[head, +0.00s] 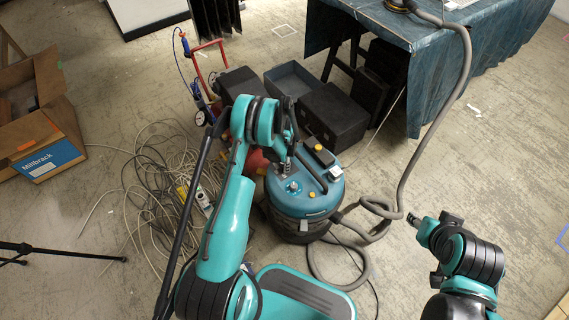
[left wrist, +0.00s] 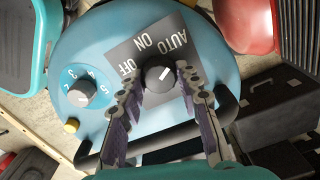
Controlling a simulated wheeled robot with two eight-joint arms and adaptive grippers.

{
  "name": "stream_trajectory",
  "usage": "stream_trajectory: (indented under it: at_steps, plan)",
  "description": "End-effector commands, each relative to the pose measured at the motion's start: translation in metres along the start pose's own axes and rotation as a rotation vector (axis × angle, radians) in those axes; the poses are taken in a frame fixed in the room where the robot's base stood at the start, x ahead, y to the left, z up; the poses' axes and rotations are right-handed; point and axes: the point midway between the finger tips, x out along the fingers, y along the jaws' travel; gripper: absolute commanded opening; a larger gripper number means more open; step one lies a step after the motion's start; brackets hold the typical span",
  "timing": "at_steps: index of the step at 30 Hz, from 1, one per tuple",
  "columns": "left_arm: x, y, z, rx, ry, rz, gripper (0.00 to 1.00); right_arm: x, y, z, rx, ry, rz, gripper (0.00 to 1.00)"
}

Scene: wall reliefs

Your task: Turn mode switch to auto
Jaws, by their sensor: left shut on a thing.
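The mode switch (left wrist: 159,77) is a black round knob on a dark label plate marked OFF, ON and AUTO, on the blue lid of a vacuum cleaner (head: 292,205). In the left wrist view, its white mark slants toward the upper right, to the AUTO side of the plate. My left gripper (left wrist: 160,88) is shut on the switch, with one finger on each side of it. In the head view, my left gripper (head: 286,160) is over the lid and the switch is hard to make out. My right gripper (head: 413,219) is away to the right, above the floor, holding nothing that I can see.
A numbered dial (left wrist: 80,93) and a black handle (left wrist: 160,142) are close to the left fingers. A grey hose (head: 430,135) loops right of the cleaner. Black boxes (head: 333,118), tangled cable (head: 155,185) and a cardboard box (head: 40,120) surround it.

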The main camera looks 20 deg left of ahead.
Motion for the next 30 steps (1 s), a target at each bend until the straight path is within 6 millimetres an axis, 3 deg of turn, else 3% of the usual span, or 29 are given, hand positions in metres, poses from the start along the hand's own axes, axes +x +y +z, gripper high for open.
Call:
stream_trajectory:
  at_steps: [4, 5, 7, 19, 30]
  plan:
    - [0.0, 0.0, 0.0, 0.001, 0.0, 0.0, 0.05, 0.0, 0.0, 0.0, 0.0, 0.0, 0.0, 0.4]
    - [0.0, 0.0, 0.0, 0.001, 0.0, 0.0, 0.39, 0.0, 0.0, 0.0, 0.0, 0.0, 0.0, 0.4]
    - [0.0, 0.0, 0.0, 0.001, 0.0, 0.0, 0.55, 0.0, 0.0, 0.0, 0.0, 0.0, 0.0, 0.4]
    - [-0.008, 0.0, 0.0, 0.0, 0.0, 0.0, 0.55, 0.0, 0.0, 0.0, 0.0, 0.0, 0.0, 0.4]
    - [-0.082, 0.0, 0.0, 0.0, 0.0, 0.0, 0.55, 0.0, 0.0, 0.0, 0.0, 0.0, 0.0, 0.4]
